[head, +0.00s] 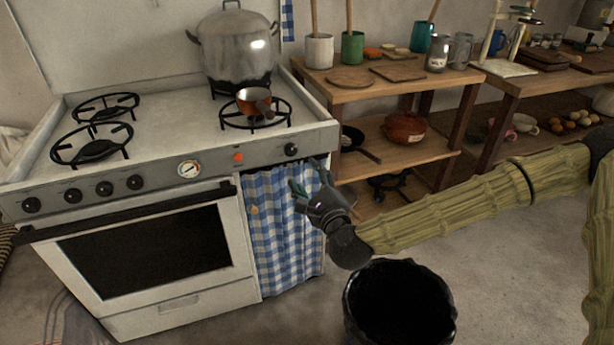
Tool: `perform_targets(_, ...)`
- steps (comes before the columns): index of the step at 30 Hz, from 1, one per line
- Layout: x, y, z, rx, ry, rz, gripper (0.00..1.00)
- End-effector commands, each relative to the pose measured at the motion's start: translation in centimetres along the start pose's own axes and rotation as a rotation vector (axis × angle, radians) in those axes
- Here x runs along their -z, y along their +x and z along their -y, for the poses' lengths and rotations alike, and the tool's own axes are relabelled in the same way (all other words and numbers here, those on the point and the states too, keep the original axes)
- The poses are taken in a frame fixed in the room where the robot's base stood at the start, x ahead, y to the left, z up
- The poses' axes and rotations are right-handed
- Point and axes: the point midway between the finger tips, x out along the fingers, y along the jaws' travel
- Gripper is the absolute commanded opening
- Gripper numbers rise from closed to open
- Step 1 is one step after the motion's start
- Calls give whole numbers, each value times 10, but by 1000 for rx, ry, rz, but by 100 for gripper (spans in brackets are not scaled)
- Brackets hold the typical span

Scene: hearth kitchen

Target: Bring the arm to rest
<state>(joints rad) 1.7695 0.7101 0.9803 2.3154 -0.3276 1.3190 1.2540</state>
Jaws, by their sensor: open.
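My gripper (310,190) is in the head view, in front of the stove's right side by the blue checked curtain (280,240). Its fingers are apart and nothing shows between them. My arm reaches in from the right, over the floor and a black bin-like object at the bottom. I cannot tell whether the fingers touch the curtain.
A white stove (150,180) fills the left, with a large pot (235,45) and a small copper pan (255,101) on it. A wooden shelf (390,90) with mugs and boards stands to the right. A brown lidded pot (404,128) sits on its lower board. Grey floor (500,270) lies open at right.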

Motion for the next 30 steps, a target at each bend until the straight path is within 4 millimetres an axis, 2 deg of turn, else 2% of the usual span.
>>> perform_targets(9,0,0,-1,-2,-2,0,56)
perform_targets(11,2,-1,-6,-13,-12,-2,56)
perform_targets(13,6,-4,-20,-45,-41,-7,56)
perform_targets(17,22,-21,-70,-165,-158,-23,56)
perform_targets(20,42,-44,-119,-296,-285,-30,56)
perform_targets(24,76,-85,-181,-486,-471,-27,56)
perform_targets(26,91,-105,-204,-569,-551,-20,56)
perform_targets(30,131,-159,-250,-768,-742,10,56)
